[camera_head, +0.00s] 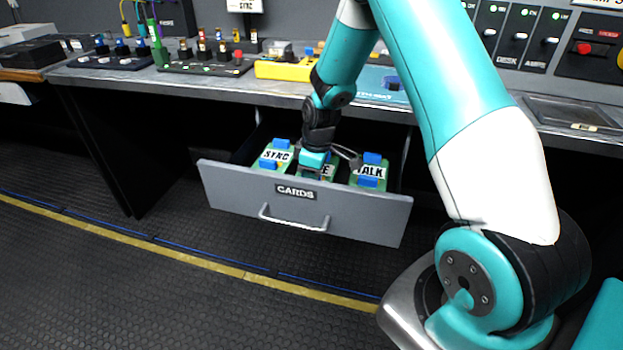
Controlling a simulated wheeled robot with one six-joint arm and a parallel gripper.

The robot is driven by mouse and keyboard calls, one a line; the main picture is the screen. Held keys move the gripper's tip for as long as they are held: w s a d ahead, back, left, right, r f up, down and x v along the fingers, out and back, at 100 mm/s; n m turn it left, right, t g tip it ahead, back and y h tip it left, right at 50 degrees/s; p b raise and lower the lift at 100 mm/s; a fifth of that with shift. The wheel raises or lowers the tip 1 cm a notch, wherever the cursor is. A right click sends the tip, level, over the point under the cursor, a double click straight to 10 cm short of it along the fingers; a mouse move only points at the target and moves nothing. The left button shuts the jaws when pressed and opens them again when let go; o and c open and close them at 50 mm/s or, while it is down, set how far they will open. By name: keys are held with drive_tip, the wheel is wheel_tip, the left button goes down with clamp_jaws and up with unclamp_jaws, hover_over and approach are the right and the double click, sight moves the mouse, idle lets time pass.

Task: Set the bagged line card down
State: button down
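The open drawer (240,192), labelled CARDS, holds several green cards with blue parts. My gripper points down into the drawer at this middle card. Its fingertips are hidden, so I cannot tell whether it holds the card. No bag around the card can be made out.
The grey worktop (190,82) above the drawer carries a yellow device (285,70), a black patch panel (205,66) and cables. A control panel (530,38) stands at the back right. The floor (150,275) in front is clear.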

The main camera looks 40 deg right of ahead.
drive_tip(key=shift+f, duration=0.4)
drive_tip(key=shift+f, duration=0.2)
drive_tip(key=c, duration=1.1)
unclamp_jaws()
wheel_tip(320, 180, up, 12)
drive_tip(key=s+p, duration=0.1)
drive_tip(key=s+a+r+y, duration=0.1)
drive_tip(key=s+a+r, duration=0.4)
drive_tip(key=a, duration=0.3)
drive_tip(key=s+a+r+y, duration=0.1)
drive_tip(key=s+a+r, duration=0.4)
drive_tip(key=a, duration=0.2)
drive_tip(key=s+a+r, duration=0.1)
drive_tip(key=s+a, duration=0.2)
drive_tip(key=s, duration=0.4)
drive_tip(key=s+a+r+g+y, duration=0.1)
drive_tip(key=s+a, duration=0.3)
drive_tip(key=s, duration=0.4)
drive_tip(key=shift+a+r+m, duration=0.25)
drive_tip(key=shift+r+m, duration=0.05)
drive_tip(key=shift+r, duration=0.4)
